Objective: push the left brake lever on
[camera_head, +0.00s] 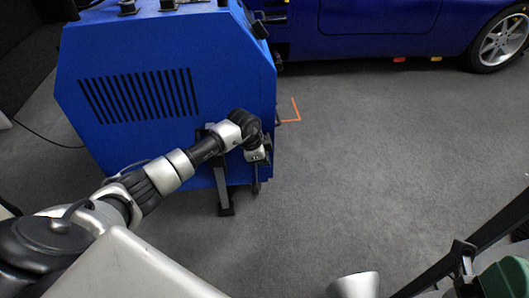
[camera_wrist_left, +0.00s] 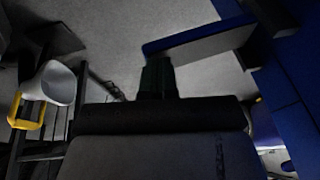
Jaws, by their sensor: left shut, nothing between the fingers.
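The blue dynamometer cabinet (camera_head: 120,45) stands at the left in the head view. My left arm reaches across its front to its lower right corner. My left gripper (camera_head: 256,186) points down there, shut and empty. It also shows in the left wrist view as dark fingers (camera_wrist_left: 158,78). A dark upright bracket with a foot (camera_head: 223,190) stands just left of the gripper, against the cabinet. I cannot tell a brake lever apart from the dark parts around the gripper, and my wrist hides part of that spot. My right gripper is not in view.
A blue car (camera_head: 370,30) stands at the back right. An orange floor mark (camera_head: 296,108) lies right of the cabinet. A dark stand with a green part (camera_head: 507,276) and a pale cone-shaped object (camera_head: 355,285) are at the lower right. The middle floor is clear.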

